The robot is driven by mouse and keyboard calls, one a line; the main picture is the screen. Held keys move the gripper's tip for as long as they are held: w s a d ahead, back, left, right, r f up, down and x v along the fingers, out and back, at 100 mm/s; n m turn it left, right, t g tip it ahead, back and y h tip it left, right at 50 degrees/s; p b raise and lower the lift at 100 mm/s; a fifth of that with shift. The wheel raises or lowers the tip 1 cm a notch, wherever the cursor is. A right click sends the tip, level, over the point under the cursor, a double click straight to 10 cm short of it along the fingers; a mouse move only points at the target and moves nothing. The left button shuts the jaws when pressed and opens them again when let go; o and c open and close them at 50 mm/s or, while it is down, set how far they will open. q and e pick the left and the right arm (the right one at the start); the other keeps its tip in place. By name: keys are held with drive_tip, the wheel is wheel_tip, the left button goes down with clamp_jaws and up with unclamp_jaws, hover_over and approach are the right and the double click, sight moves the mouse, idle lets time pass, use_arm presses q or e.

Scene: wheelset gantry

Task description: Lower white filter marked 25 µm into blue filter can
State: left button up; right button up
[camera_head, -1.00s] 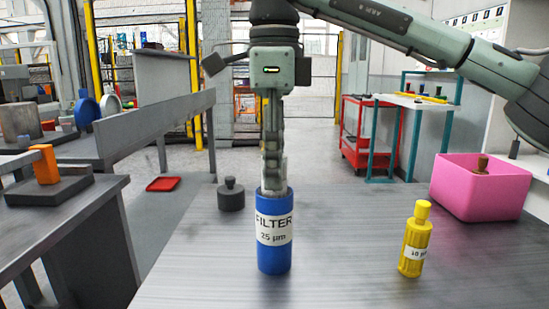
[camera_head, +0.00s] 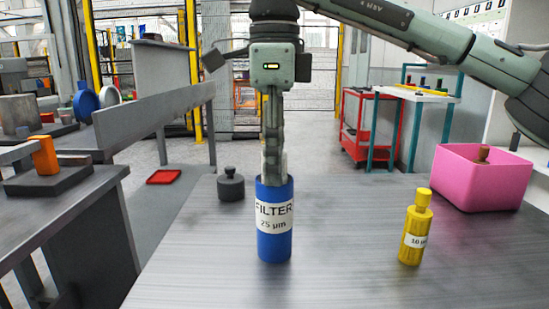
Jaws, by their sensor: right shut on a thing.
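The blue filter can (camera_head: 274,244) stands upright on the grey table, with a white label reading "FILTER 25 µm". My right gripper (camera_head: 273,172) points straight down over the can, its fingertips at or inside the can's mouth. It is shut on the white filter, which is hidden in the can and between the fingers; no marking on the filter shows. My left gripper is not in view.
A yellow bottle (camera_head: 414,232) labelled 10 stands on the table (camera_head: 345,232) to the right. A pink bin (camera_head: 480,181) is at the back right. A dark grey weight-like piece (camera_head: 231,187) sits behind the can to the left. The table between can and bottle is clear.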

drive_tip(key=o, duration=1.2)
drive_tip(key=shift+o, duration=0.2)
